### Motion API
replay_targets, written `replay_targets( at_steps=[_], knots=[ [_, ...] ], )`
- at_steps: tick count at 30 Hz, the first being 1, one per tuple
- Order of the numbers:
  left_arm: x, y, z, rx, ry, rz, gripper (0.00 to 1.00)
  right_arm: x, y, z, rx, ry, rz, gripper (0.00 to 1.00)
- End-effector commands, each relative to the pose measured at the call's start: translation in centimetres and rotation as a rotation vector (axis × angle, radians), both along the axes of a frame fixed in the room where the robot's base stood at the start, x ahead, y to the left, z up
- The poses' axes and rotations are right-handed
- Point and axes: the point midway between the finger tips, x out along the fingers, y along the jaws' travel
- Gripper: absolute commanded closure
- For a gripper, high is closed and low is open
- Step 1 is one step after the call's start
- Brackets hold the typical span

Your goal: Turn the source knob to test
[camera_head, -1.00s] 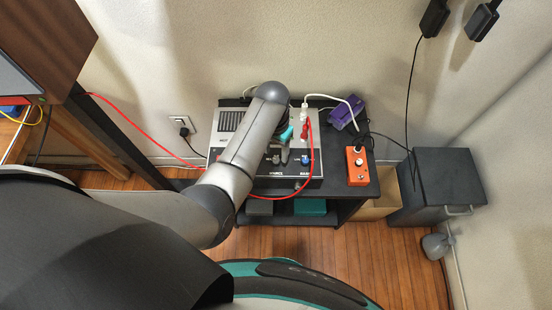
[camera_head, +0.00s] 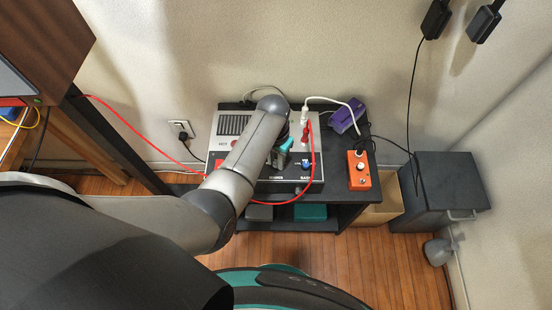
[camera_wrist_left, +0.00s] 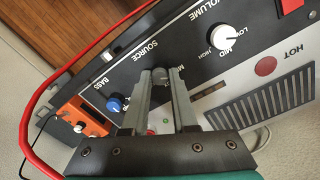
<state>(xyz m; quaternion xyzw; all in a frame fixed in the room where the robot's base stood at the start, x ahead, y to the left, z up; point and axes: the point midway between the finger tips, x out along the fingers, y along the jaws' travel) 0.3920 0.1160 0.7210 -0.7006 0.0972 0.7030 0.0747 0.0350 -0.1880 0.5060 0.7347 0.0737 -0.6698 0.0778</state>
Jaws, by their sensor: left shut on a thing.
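The amplifier-like unit (camera_head: 231,124) with a dark control strip stands on a black stand. In the head view my left gripper (camera_head: 279,160) is at the front panel, and the forearm covers part of the unit. The fingers hide most of the marks around the knob, so I cannot read its setting. My right gripper is not in view.
A blue bass knob (camera_wrist_left: 115,103) and a white volume knob (camera_wrist_left: 220,36) flank the source knob. A red cable (camera_head: 316,165) loops past the unit's right side. An orange box (camera_head: 359,170) and a purple device (camera_head: 346,116) are to the right.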

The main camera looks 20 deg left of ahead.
Motion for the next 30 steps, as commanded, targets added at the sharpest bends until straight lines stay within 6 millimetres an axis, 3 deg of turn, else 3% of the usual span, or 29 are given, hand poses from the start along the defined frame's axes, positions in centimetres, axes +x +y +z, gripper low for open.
replay_targets(
  at_steps=[3,19,30],
  knots=[
    [0.0,0.0,0.0,-0.001,0.0,0.0,1.0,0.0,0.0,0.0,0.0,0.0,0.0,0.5],
    [-0.1,0.0,0.1,0.0,0.002,-0.027,1.0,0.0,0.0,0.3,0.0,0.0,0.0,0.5],
    [0.0,0.0,0.3,0.0,0.004,-0.253,1.0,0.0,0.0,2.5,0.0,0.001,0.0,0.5]
  ],
)
